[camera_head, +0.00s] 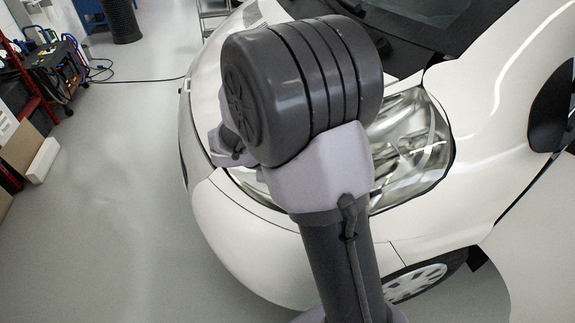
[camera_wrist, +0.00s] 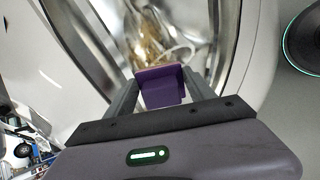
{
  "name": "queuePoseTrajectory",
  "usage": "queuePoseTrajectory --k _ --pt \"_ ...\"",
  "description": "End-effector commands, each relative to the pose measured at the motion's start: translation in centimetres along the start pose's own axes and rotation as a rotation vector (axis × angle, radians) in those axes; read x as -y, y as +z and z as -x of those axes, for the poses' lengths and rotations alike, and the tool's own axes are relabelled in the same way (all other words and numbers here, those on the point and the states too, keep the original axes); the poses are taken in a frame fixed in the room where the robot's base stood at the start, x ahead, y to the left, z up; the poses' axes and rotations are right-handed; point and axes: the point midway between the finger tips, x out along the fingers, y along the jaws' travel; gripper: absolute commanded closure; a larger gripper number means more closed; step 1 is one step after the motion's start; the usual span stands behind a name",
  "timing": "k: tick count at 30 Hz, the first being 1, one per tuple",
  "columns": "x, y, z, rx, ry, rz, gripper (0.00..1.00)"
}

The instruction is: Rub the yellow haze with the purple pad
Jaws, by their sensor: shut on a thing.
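My gripper (camera_wrist: 160,92) is shut on the purple pad (camera_wrist: 162,88), which sits between its two fingers in the wrist view. Ahead of the pad, the headlight (camera_wrist: 195,30) fills the upper middle of the wrist view. A yellowish-brown patch (camera_wrist: 150,45), which looks like the haze, shows on or in it just beyond the pad. I cannot tell whether the pad touches the lens. In the head view the headlight (camera_head: 412,145) is partly hidden behind my arm, and the gripper, pad and yellow haze are out of sight.
The white vehicle (camera_head: 500,90) fills the right of the head view, with a front wheel (camera_head: 415,282) below the headlight. A workbench with tools (camera_head: 45,65) and a red frame stand at the far left. The grey floor (camera_head: 110,220) between is clear.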

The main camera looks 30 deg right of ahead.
Motion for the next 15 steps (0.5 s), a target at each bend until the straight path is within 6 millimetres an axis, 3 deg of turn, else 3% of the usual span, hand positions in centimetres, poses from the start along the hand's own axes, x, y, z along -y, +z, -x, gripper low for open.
queuePoseTrajectory --k 15 --pt "-0.14 0.44 -0.62 -0.001 0.001 0.0 0.69"
